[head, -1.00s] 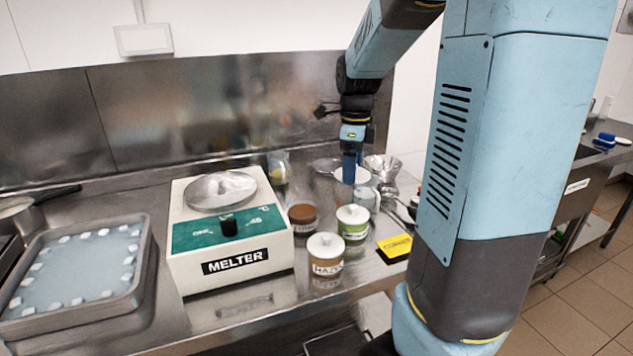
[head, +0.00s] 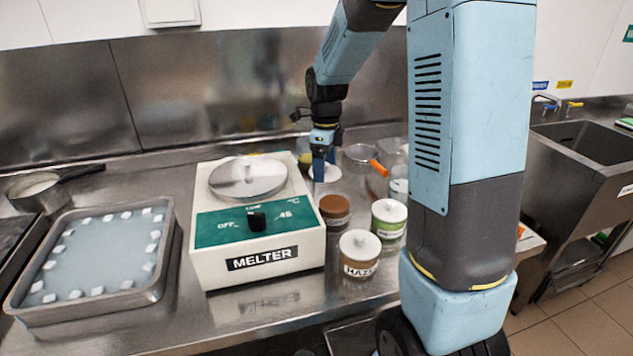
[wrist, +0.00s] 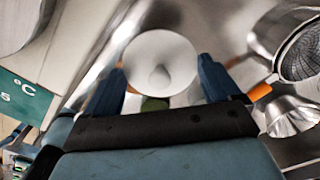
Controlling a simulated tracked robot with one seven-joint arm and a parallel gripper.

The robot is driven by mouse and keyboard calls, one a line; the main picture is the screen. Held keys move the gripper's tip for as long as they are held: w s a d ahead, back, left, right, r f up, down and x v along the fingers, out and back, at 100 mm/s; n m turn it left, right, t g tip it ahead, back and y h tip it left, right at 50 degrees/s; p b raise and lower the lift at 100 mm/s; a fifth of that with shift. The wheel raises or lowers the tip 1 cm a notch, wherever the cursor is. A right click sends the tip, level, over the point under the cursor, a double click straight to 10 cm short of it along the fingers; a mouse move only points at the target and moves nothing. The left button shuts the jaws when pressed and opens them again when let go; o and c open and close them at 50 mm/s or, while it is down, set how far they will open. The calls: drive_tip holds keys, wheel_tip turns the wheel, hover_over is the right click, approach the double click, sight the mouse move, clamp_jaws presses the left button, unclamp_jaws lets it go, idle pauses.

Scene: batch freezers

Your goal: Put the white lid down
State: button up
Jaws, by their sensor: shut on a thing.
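The white lid (wrist: 160,50) is a round disc with a small central knob. It sits between the two blue fingers of my gripper (wrist: 160,78) in the wrist view, and my gripper is shut on it. In the head view my gripper (head: 322,165) points down and holds the white lid (head: 326,174) low over the steel counter, right of the melter and behind the brown-topped jar. I cannot tell whether the lid touches the counter.
The melter (head: 258,222) stands left of the lid. The brown-topped jar (head: 334,210), a green-labelled jar (head: 388,220) and a hazelnut-coloured jar (head: 359,256) stand in front. A strainer (wrist: 298,48) with an orange handle lies close on the right. A tray (head: 95,260) is far left.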

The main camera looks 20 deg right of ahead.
hover_over(317, 189)
drive_tip(key=s, duration=0.1)
wheel_tip(317, 189, down, 6)
drive_tip(key=shift+s, duration=0.1)
drive_tip(key=shift+w+f, duration=0.6)
drive_tip(key=shift+f, duration=1.55)
drive_tip(key=shift+f, duration=0.1)
drive_tip(key=o, duration=0.7)
